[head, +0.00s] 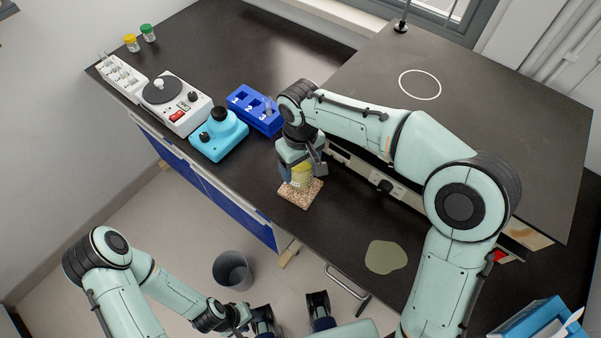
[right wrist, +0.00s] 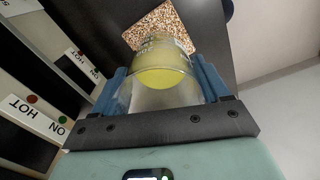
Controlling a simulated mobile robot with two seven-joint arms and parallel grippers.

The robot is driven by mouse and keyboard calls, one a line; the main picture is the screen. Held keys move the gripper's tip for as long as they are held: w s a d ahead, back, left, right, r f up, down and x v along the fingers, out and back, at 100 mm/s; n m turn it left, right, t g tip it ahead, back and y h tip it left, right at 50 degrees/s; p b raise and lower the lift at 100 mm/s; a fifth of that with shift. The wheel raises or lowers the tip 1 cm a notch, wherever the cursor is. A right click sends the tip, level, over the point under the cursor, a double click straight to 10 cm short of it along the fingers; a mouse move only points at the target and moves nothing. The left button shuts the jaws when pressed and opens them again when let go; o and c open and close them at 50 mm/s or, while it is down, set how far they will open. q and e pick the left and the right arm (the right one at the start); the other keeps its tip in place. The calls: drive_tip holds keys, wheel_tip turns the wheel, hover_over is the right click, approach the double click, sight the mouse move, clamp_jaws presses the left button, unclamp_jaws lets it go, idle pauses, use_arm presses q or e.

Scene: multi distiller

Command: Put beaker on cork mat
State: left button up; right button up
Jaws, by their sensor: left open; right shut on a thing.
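The beaker (head: 299,178) holds yellow liquid and stands about upright at the cork mat. My right gripper (head: 301,160) is shut on it from above. In the right wrist view the beaker (right wrist: 163,75) sits between the two blue finger pads (right wrist: 160,92). The speckled cork mat (head: 297,201) lies on the black bench near its front edge; in the right wrist view the mat (right wrist: 160,24) shows past the beaker's base. I cannot tell whether the base touches the mat. My left gripper (head: 291,316) is open and empty, low in front of the bench.
A blue numbered rack (head: 255,110), a light-blue device (head: 218,136) and a white device with a round plate (head: 176,103) stand left of the mat. A raised black platform (head: 480,85) is behind. A greenish puddle-shaped patch (head: 386,257) lies to the right.

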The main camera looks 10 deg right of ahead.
drive_tip(key=shift+f, duration=2.05)
drive_tip(key=shift+f+b, duration=0.1)
drive_tip(key=shift+b, duration=0.25)
drive_tip(key=o, duration=1.2)
wheel_tip(320, 180, up, 12)
drive_tip(key=shift+r+p, duration=0.15)
drive_tip(key=shift+p, duration=0.9)
